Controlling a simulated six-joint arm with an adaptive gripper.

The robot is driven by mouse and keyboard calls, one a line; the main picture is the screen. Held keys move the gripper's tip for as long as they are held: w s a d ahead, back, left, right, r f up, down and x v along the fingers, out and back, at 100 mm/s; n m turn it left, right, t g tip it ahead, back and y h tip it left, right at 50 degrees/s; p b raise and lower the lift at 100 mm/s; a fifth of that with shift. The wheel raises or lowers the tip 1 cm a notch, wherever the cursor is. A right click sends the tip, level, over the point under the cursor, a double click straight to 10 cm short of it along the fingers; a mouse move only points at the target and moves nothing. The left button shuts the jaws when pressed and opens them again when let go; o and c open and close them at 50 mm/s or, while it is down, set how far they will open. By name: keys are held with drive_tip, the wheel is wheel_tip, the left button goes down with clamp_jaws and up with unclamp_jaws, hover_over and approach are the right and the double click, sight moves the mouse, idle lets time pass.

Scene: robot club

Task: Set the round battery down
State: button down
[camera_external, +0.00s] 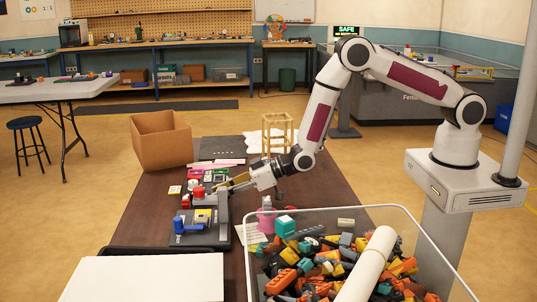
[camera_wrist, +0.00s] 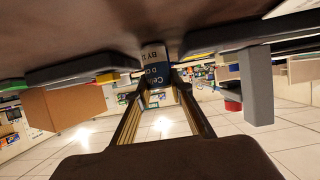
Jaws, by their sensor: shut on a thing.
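My gripper (camera_wrist: 157,90) is shut on the round battery (camera_wrist: 155,62), a short cylinder with a dark blue and pale label, held between the fingertips in the wrist view. The wrist view looks upside down, with the brown tabletop (camera_wrist: 90,25) along its top edge. I cannot tell whether the battery touches the tabletop. In the external view my gripper (camera_external: 236,183) reaches left, low over the dark brown table (camera_external: 310,193), beside a grey device with a red part. The battery cannot be made out clearly there.
A grey post (camera_wrist: 257,85) stands right of the fingers in the wrist view. A grey and blue device (camera_external: 204,236) stands close in front of my gripper. A wooden frame (camera_external: 278,135), an open cardboard box (camera_external: 161,139) and a clear bin (camera_external: 416,228) of parts surround the area.

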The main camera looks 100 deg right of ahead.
drive_tip(key=shift+f, duration=0.15)
drive_tip(key=c, duration=1.8)
unclamp_jaws()
drive_tip(key=shift+v, duration=6.05)
drive_tip(key=shift+r, duration=0.25)
